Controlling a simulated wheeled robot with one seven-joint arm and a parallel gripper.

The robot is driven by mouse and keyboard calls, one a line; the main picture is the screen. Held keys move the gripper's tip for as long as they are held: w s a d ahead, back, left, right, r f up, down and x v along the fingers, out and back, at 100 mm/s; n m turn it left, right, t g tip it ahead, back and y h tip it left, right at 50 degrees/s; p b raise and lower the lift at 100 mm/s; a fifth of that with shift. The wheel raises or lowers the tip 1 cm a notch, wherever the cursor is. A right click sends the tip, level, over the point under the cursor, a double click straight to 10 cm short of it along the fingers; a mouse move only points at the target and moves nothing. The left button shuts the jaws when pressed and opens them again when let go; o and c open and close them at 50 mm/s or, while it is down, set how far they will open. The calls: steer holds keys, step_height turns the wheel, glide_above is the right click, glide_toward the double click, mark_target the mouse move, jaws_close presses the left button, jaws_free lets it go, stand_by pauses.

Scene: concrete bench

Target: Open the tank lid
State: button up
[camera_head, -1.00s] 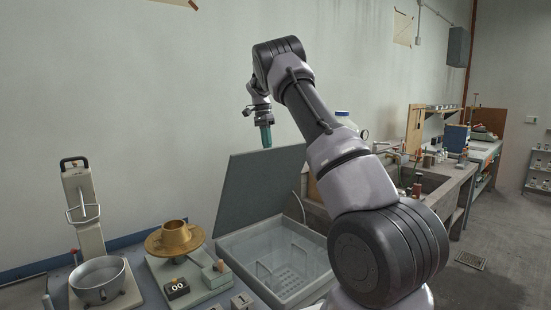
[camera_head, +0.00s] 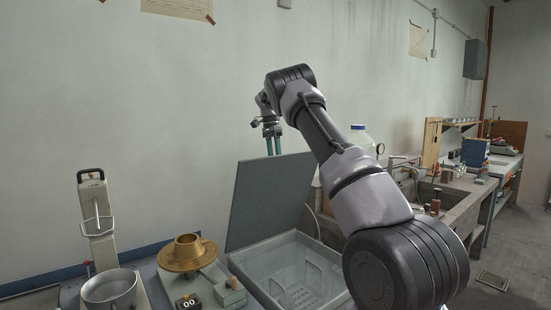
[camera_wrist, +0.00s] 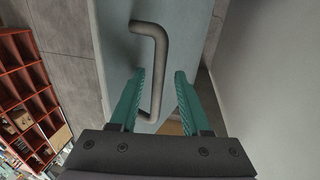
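The tank (camera_head: 262,285) is a pale grey basin on the bench. Its grey lid (camera_head: 268,198) stands raised at the back, tilted steeply up, with the basin open below. In the wrist view my gripper (camera_wrist: 160,74) is open, fingers apart. A bent grey bar handle (camera_wrist: 158,60) on the pale lid panel (camera_wrist: 118,45) appears between and beyond the fingers. No grip on it shows; depth between them is hard to tell. The head view does not show the handle.
Left of the tank are a brass flanged piece (camera_head: 187,252) on a grey device, a metal bowl (camera_head: 110,290) and an upright stand (camera_head: 97,215). A sink bench (camera_head: 455,205) is to the right. A wall stands close behind the tank.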

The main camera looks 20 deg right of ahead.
step_height(320, 180, up, 7)
steer(key=w, duration=0.1)
steer(key=shift+w+a+r, duration=0.2)
stand_by(0.5)
